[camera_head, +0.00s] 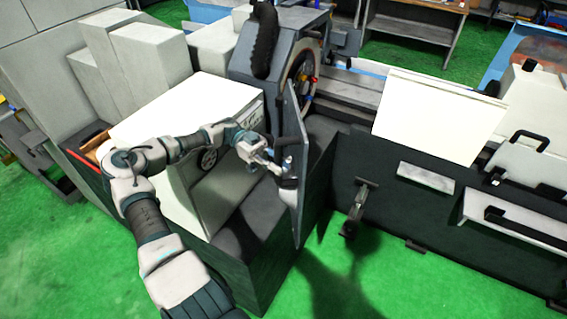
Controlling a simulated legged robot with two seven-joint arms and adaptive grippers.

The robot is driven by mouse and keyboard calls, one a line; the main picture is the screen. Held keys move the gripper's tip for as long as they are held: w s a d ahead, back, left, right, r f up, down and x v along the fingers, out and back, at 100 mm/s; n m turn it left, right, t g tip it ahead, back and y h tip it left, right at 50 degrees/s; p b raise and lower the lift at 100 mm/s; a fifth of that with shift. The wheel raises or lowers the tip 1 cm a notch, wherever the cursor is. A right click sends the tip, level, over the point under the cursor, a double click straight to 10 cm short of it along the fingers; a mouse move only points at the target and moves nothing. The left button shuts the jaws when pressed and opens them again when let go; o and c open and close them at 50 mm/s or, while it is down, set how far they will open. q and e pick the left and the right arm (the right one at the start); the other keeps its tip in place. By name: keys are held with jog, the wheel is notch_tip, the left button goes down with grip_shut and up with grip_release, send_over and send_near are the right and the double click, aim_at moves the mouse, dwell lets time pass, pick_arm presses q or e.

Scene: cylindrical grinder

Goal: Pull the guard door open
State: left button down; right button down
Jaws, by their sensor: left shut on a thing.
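The guard door (299,165) is a thin grey panel on the cylindrical grinder, seen nearly edge-on near the middle of the view. It stands out from the machine toward me, beside the grinding wheel housing (283,42). My left arm comes in from the bottom left and reaches over the machine bed to the door's left face. My left gripper (277,167) is shut on the guard door's handle there; the fingers cover most of the handle. My right gripper is not in view.
A white block-shaped headstock (187,112) stands left of the door, under my arm. A white panel (437,115) and a dark machine front (365,165) with a lever (355,208) lie to the right. Green floor (400,285) is clear in front.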

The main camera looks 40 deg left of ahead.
pick_arm(q)
jog(key=shift+a+r, duration=0.2)
jog(key=shift+r, duration=0.1)
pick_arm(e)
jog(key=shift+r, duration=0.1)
pick_arm(q)
jog(key=c, duration=1)
grip_release()
jog(key=shift+w+a+f, duration=0.1)
jog(key=shift+f, duration=0.1)
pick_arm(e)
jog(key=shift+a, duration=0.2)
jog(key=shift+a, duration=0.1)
